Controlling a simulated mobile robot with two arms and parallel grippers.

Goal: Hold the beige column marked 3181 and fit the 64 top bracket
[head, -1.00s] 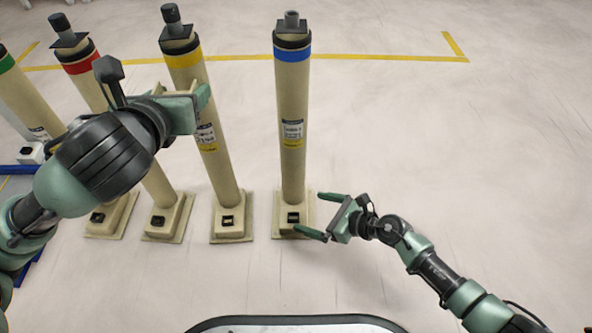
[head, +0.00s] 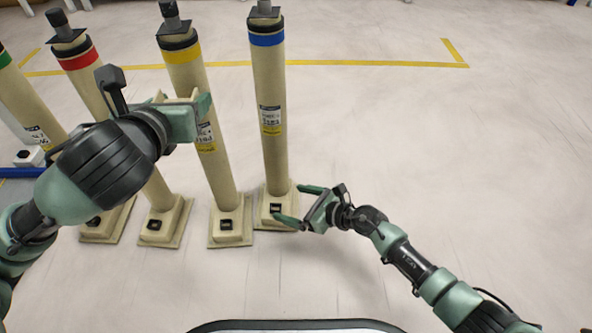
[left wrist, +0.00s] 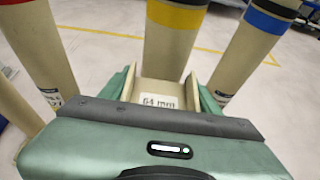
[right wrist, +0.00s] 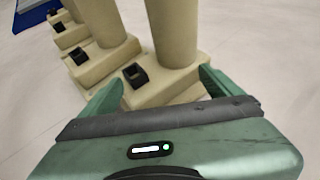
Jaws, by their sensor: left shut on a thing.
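My left gripper (head: 187,112) is shut on a beige bracket (left wrist: 158,92) labelled "64 mm". The bracket is held in the air in front of the yellow-banded column (left wrist: 172,45). The blue-banded beige column (head: 272,85) stands on a square base (head: 264,219), slightly tilted. Its label looks like 3181, but the print is too small to be sure. My right gripper (head: 292,205) is low at the base's right side, fingers spread, with a corner of the base (right wrist: 150,93) between them. Contact is hard to tell.
The yellow-banded column (head: 185,75), red-banded column (head: 90,85) and green-banded column (head: 25,100) stand in a row to the left. The blue-banded column's base is close beside its neighbour's. A yellow floor line (head: 350,63) runs behind. The floor at right is clear.

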